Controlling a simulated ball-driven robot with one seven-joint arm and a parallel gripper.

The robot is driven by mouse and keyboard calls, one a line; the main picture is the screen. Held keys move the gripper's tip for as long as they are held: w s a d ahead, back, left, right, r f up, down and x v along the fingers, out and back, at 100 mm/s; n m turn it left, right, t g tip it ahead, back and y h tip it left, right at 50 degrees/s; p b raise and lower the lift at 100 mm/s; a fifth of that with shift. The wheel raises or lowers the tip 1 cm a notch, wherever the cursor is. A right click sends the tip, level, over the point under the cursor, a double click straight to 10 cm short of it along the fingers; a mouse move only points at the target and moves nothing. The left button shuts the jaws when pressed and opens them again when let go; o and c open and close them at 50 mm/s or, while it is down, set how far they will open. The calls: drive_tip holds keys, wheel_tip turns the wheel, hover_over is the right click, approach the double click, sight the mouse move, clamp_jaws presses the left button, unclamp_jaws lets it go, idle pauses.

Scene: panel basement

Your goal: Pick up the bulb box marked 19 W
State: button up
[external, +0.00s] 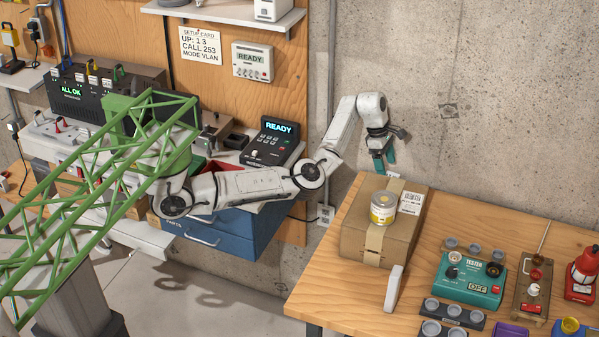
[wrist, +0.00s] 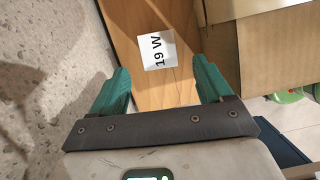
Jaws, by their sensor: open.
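The bulb box marked 19 W (wrist: 157,50) shows a white face with black print in the wrist view, turned sideways to the camera. It is on the wooden table beside a large cardboard box (wrist: 262,45). In the external view only a small white bit of it (external: 394,174) shows behind the cardboard box (external: 375,246). My gripper (external: 385,163) is open and empty, pointing down above that spot. In the wrist view its teal fingers (wrist: 162,86) are apart, and the bulb box appears ahead of the gap between them.
A can with a yellow label (external: 383,207) stands on the cardboard box. A white block (external: 394,288) stands in front of it. A teal tester (external: 470,278) and bulb holders (external: 452,316) are to the right. The concrete wall (external: 470,100) is close behind my gripper.

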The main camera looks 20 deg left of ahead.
drive_tip(key=x, duration=0.9)
drive_tip(key=shift+d, duration=0.3)
drive_tip(key=shift+c, duration=0.4)
drive_tip(key=c, duration=0.9)
drive_tip(key=shift+c, duration=0.3)
drive_tip(key=shift+r, duration=0.15)
